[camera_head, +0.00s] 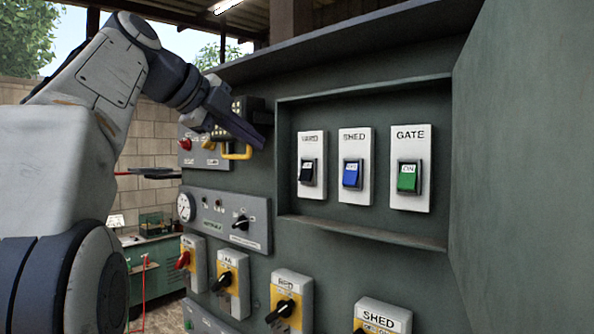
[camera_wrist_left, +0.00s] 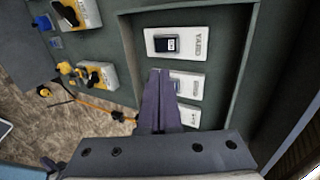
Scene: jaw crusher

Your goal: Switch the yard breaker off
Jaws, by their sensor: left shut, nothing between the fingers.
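The yard breaker (camera_head: 312,166) is a white plate with a dark rocker, at the left of three breakers in a recessed panel. Its top label reads YARD, partly blurred; the small word on its rocker is too small to read. It also shows in the left wrist view (camera_wrist_left: 180,44), turned sideways. My left gripper (camera_head: 258,140) is shut and empty, left of the yard breaker in the head view and apart from it. In the left wrist view its fingertips (camera_wrist_left: 158,73) point toward the recess and partly cover the neighbouring plates. My right gripper is not in view.
The shed breaker (camera_head: 353,165) with a blue rocker and the gate breaker (camera_head: 410,168) with a green rocker reading ON sit to the right. The recess has a raised frame (camera_head: 360,232). Yellow rotary switches (camera_head: 232,282) project below. A side wall (camera_head: 520,170) bounds the right.

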